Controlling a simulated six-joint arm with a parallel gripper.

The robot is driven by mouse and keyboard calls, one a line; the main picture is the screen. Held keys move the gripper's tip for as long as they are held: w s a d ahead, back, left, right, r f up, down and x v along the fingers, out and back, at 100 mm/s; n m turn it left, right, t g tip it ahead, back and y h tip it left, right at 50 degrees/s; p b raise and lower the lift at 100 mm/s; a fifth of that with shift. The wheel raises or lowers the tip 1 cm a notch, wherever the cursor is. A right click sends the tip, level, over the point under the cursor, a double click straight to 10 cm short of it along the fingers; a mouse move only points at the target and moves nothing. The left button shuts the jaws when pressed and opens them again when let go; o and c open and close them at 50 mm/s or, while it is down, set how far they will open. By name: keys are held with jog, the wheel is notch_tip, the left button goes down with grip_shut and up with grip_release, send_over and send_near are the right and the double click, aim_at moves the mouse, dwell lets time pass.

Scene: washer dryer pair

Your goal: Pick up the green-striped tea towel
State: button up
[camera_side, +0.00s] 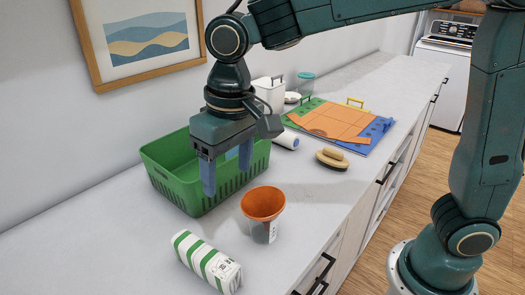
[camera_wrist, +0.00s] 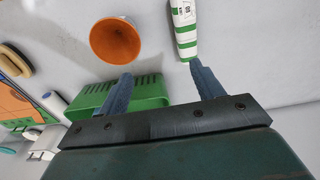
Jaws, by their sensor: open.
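The green-striped tea towel (camera_side: 207,262) is a white roll with green stripes, lying on the worktop at the front left. In the wrist view the tea towel (camera_wrist: 184,28) is at the top, beyond the tip of the right finger. My gripper (camera_side: 226,177) is open and empty, pointing down over the green basket, apart from the towel. In the wrist view my gripper (camera_wrist: 161,71) shows its two blue fingers spread, with the basket's end wall near the left finger.
The green basket (camera_side: 180,186) stands by the wall. An orange funnel-shaped vessel (camera_side: 263,204) stands just right of the towel. A wooden brush (camera_side: 332,158) and a colourful board (camera_side: 335,123) lie farther back. The worktop left of the towel is clear.

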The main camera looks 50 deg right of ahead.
send_over(204, 251)
notch_tip(204, 251, down, 3)
jog(key=shift+f+g+h, duration=0.25)
jog(key=shift+g+h, duration=0.05)
jog(key=shift+g, duration=0.1)
jog(key=shift+d+f, duration=0.1)
jog(key=shift+f, duration=4.2)
jog(key=shift+f, duration=2.6)
